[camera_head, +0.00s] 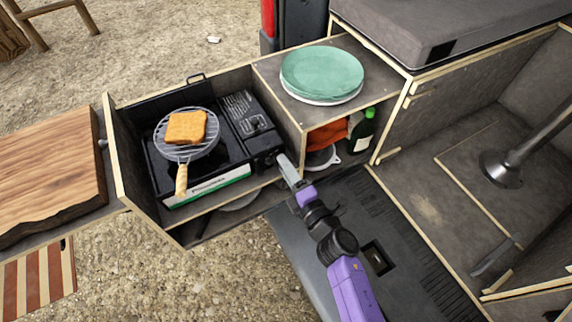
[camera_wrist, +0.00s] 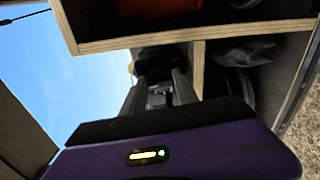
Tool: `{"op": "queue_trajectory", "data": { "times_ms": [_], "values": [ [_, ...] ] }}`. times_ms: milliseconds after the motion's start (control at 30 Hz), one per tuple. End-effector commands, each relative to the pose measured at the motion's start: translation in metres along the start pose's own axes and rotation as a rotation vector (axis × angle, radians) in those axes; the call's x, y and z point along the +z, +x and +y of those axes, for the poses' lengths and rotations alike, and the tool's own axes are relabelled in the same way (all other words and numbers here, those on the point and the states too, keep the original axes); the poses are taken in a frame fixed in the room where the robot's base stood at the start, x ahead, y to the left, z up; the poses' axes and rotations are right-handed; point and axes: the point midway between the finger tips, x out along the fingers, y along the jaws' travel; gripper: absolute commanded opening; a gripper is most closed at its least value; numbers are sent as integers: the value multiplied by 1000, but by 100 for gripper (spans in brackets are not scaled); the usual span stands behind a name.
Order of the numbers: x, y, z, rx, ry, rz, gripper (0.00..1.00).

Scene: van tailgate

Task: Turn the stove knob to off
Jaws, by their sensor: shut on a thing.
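The black camping stove (camera_head: 205,140) sits in the wooden drawer box, with a pale green-white label along its front. My gripper (camera_head: 281,158) reaches to the right front end of the stove, where its jaws are shut on the stove knob. The knob is mostly hidden by the fingers in the head view, so its angle cannot be told. In the wrist view, my gripper's two dark fingers (camera_wrist: 160,95) point away, with a small greyish part between them. A round wire grill (camera_head: 190,150) with a wooden handle lies on the stove's burner, bearing a toast slice (camera_head: 186,128).
Green plates (camera_head: 322,73) are stacked on the cabinet top at right. A wooden board (camera_head: 45,175) is at left. Wooden panel edges surround the stove.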

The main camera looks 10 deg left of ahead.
Motion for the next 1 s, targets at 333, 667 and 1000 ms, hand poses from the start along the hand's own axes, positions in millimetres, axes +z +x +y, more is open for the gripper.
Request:
{"op": "queue_trajectory", "data": {
  "times_ms": [333,667,1000],
  "values": [
    [1,0,-1,-2,113,-1,0],
    [1,0,-2,-2,127,-2,0],
    [0,0,-1,-1,125,-1,57]
  ]
}}
